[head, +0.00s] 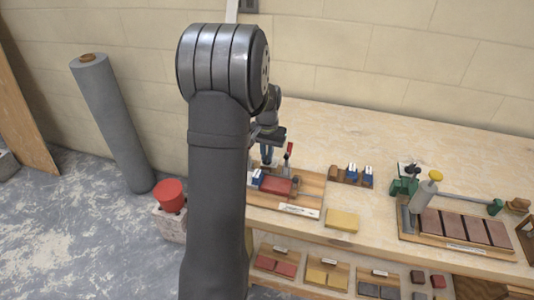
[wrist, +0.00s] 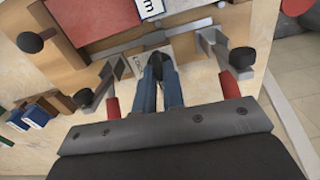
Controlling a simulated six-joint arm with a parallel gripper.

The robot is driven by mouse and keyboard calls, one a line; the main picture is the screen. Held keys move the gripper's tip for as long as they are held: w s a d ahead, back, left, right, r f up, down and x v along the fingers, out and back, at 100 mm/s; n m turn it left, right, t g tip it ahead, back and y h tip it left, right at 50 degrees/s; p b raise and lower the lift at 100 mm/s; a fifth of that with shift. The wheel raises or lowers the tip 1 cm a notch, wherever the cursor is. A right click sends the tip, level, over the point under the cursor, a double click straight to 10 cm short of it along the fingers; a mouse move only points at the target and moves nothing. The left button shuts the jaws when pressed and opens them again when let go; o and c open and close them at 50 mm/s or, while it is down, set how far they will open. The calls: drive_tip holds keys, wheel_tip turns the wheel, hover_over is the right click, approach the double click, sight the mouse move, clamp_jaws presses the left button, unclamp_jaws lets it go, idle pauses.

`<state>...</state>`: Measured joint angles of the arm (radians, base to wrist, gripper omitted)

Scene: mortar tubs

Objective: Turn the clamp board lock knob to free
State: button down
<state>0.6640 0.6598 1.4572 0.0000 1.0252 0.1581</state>
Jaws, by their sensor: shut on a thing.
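The clamp board (head: 312,190) lies at the left end of the workbench, with a red block (head: 279,186) on it. In the wrist view the red block (wrist: 95,18) lies along the board's far part, behind a grey bar. Toggle clamps with red handles and black pads stand on both sides. My gripper (wrist: 161,67) points down at the board, its blue fingers shut on the small dark lock knob (wrist: 158,62), mostly hidden between them. A pale plate with lettering (wrist: 138,66) is beside the knob; its knob position cannot be read. In the head view my arm partly hides the board.
Blue-and-white pieces on a wooden holder (head: 351,177) stand right of the board. A yellow block (head: 342,220) lies in front. Further right is a tray of brown tiles (head: 462,247). The clamp handles flank my fingers closely. The bench's back strip is clear.

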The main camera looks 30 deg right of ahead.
drive_tip(key=shift+n, duration=0.3)
drive_tip(key=c, duration=1.5)
unclamp_jaws()
drive_tip(key=shift+r, duration=0.1)
wheel_tip(320, 180, up, 17)
drive_tip(key=shift+r, duration=0.15)
wheel_tip(320, 180, down, 18)
drive_tip(key=shift+r, duration=0.25)
